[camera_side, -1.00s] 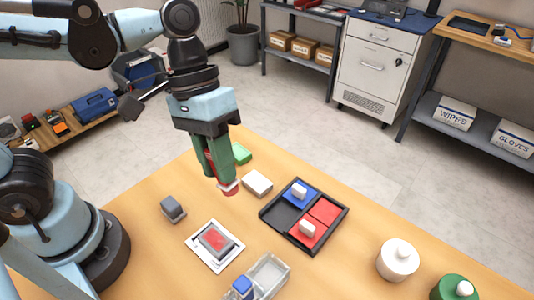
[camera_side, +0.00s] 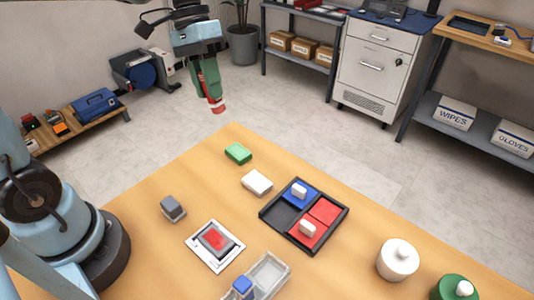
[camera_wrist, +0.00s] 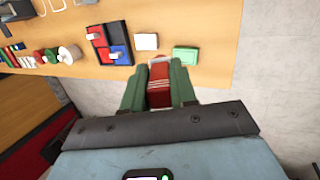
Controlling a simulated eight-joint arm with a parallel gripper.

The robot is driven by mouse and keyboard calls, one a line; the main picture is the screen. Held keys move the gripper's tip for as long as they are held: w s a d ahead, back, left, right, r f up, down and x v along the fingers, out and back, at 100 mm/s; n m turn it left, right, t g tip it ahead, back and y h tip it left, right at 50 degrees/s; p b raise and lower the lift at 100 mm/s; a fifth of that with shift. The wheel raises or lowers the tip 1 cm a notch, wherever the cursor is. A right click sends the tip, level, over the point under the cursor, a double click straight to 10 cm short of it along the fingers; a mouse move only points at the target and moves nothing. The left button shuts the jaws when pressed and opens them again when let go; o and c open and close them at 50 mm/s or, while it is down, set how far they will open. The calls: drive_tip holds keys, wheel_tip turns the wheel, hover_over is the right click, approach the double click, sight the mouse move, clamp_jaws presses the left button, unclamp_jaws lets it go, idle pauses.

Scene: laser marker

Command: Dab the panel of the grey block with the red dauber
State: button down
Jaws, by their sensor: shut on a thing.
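My gripper (camera_side: 213,90) is high beyond the table's far edge, with its green fingers shut on the red dauber (camera_side: 218,108). In the wrist view, the dauber (camera_wrist: 158,85) sits between the fingers (camera_wrist: 158,72). A grey block (camera_side: 204,248) sits in a white frame (camera_side: 229,257) near the table's front, far from my gripper. Its top panel (camera_side: 215,238) shows red colour. Another grey block (camera_side: 172,207) stands to the left, apart from the frame.
A black tray (camera_side: 265,215) has blue and red pads with white-handled pieces. Nearby are a white block (camera_side: 257,182), green block (camera_side: 238,153), clear box (camera_side: 270,270) with a blue piece, white round container (camera_side: 397,262) and green one (camera_side: 455,290). Open floor lies below my gripper.

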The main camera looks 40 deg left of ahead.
drive_tip(key=s+d, duration=1.5)
drive_tip(key=d, duration=0.2)
drive_tip(key=shift+w+d+f, duration=0.1)
drive_tip(key=shift+d+f, duration=0.05)
drive_tip(key=shift+f, duration=2.6)
